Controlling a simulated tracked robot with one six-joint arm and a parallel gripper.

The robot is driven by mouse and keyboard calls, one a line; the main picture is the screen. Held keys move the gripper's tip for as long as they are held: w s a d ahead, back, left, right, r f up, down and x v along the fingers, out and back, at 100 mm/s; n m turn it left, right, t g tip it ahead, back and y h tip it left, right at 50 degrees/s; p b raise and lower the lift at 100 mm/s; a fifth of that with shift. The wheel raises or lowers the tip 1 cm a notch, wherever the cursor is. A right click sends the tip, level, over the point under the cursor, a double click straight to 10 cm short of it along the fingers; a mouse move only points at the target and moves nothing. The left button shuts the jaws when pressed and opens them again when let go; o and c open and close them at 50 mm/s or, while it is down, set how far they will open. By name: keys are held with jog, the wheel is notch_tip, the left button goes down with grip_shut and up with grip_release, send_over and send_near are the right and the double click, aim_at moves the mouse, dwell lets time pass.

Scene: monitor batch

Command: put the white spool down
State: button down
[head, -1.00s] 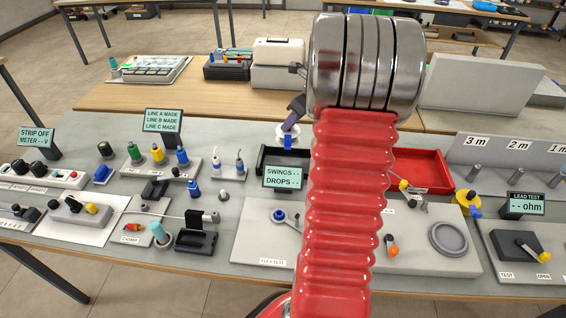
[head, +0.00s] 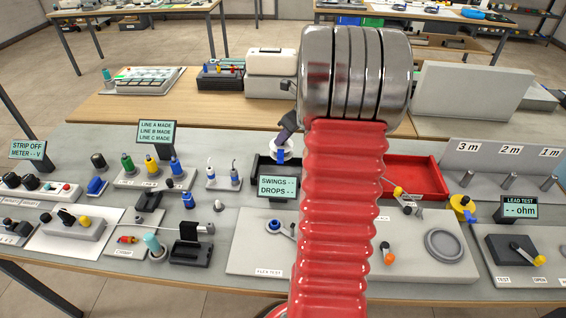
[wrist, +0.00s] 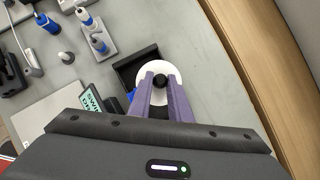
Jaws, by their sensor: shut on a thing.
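The white spool (wrist: 157,66) shows in the wrist view as a white disc with a dark centre, between the purple fingers of my gripper (wrist: 161,79). My gripper is shut on it. In the head view my gripper (head: 287,127) is left of my red arm, and the white spool (head: 272,148) is just below it with a blue part at its front. The spool appears over or beside the black tray (head: 262,167), behind the swings and drops sign (head: 277,187). I cannot tell whether it touches anything below.
A red tray (head: 424,177) lies right of my arm, which hides part of the bench. Blue-and-white plugs (head: 210,175) stand left of the black tray. A flex test board (head: 250,240) is in front. Bare grey bench shows beyond the spool in the wrist view.

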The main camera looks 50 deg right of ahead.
aim_at(285, 146)
jog(key=shift+f, duration=2.1)
jog(key=shift+f, duration=1.9)
jog(key=c, duration=1.6)
grip_release()
jog(key=shift+c, duration=0.2)
jog(key=v, duration=1.2)
